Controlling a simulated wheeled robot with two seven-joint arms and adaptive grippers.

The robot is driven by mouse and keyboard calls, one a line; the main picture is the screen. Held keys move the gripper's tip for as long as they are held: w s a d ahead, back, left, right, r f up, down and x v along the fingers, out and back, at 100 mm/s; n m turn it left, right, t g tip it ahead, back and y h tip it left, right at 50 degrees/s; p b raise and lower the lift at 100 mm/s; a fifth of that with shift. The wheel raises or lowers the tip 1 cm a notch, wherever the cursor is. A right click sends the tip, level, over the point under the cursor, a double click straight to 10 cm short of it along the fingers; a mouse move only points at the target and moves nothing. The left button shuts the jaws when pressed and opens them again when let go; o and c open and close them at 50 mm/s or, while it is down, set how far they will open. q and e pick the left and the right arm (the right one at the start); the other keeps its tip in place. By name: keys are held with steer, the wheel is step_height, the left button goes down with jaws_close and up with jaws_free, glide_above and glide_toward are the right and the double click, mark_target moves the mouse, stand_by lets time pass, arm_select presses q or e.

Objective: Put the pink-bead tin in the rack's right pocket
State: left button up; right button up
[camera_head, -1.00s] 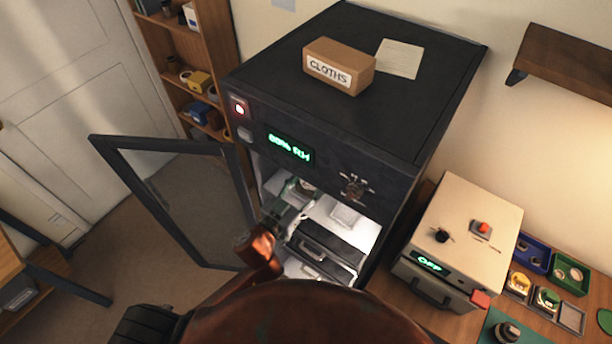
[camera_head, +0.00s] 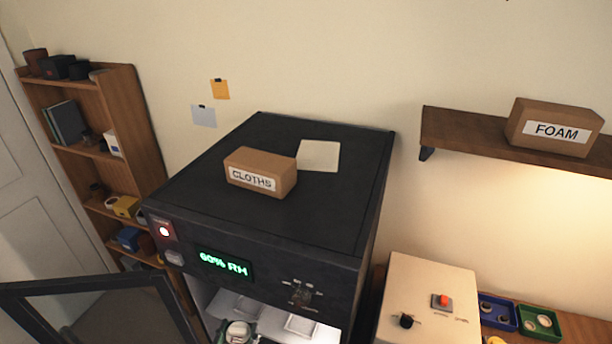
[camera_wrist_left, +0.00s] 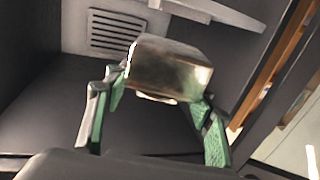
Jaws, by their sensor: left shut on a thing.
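A metallic tin (camera_wrist_left: 170,68) sits between the green-padded fingers of my left gripper (camera_wrist_left: 160,95) in the left wrist view. The gripper is shut on it and the tin looks tilted in that view. In the head view, a pale round-topped tin (camera_head: 238,331) shows at the bottom edge, inside the lit opening of the black cabinet (camera_head: 330,222), with green finger parts beside it. Beads and their colour cannot be made out. I cannot pick out the rack or its right pocket. My right gripper is not in view.
The cabinet's framed glass door (camera_head: 95,290) stands open at the left. A CLOTHS box (camera_head: 260,172) and paper (camera_head: 318,155) lie on the cabinet top. A beige device (camera_head: 430,290) stands to the right, near blue (camera_head: 498,312) and green (camera_head: 540,320) trays. A vent (camera_wrist_left: 115,32) shows in the wrist view.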

arm_select(q)
steer(key=shift+n+y, duration=0.5)
steer(key=shift+y, duration=0.4)
steer(key=a+f, duration=0.1)
steer(key=s+a+f, duration=0.1)
steer(key=f, duration=0.1)
steer(key=s+a+f+b, duration=0.1)
steer(key=shift+a+f, duration=0.2)
steer(key=shift+f, duration=0.15)
